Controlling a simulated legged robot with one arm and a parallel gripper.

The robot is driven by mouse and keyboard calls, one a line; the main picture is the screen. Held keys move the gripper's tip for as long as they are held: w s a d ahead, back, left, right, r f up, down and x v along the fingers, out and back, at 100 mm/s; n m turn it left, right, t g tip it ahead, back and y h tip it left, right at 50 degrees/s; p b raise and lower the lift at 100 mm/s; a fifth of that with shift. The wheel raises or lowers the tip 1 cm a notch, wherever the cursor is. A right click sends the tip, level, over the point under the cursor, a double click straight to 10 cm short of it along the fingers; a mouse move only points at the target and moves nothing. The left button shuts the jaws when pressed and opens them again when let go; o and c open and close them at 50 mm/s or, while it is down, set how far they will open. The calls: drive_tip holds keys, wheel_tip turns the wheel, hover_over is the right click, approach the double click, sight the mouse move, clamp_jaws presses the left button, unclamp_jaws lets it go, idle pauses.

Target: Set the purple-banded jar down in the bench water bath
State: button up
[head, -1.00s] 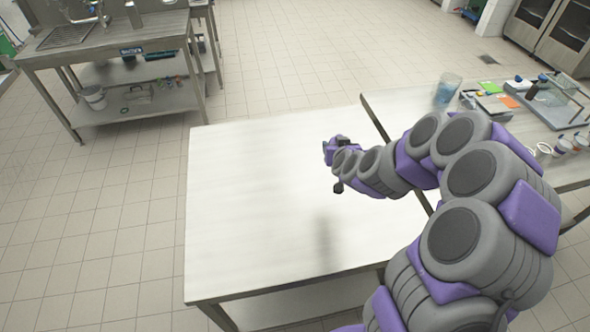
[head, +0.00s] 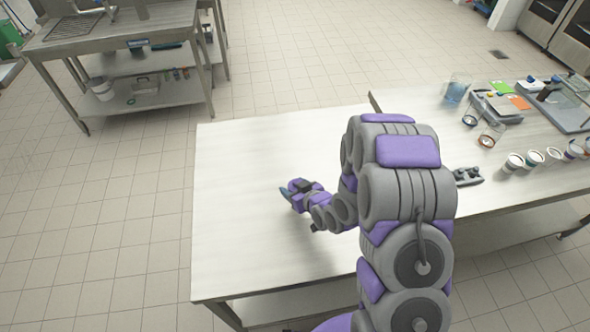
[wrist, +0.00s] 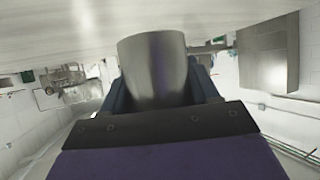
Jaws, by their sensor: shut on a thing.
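My gripper (head: 289,193) is over the white table in the head view, pointing left. In the wrist view my gripper (wrist: 162,88) is shut on a smooth grey cylinder (wrist: 155,65), jar-like in shape. No purple band shows on its visible side, and its far part is hidden. In the head view the held thing is too small to make out clearly. I cannot pick out the water bath with certainty.
The white table (head: 240,250) is bare. The right bench carries several white-topped jars (head: 514,163), a blue-tinted beaker (head: 456,90), two clear ring-rimmed vessels (head: 490,138) and a small grey object (head: 467,176). A sink bench (head: 120,38) stands at the far left.

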drive_tip(key=shift+w+f+b, duration=0.3)
drive_tip(key=shift+w+b, duration=0.25)
drive_tip(key=b, duration=0.2)
hover_over(290, 169)
drive_tip(key=shift+w+f, duration=0.15)
drive_tip(key=shift+f, duration=0.25)
wheel_tip(290, 169, down, 4)
drive_tip(key=shift+r+b, duration=0.15)
drive_tip(key=shift+b, duration=0.2)
drive_tip(key=shift+r, duration=0.1)
drive_tip(key=o, duration=1.1)
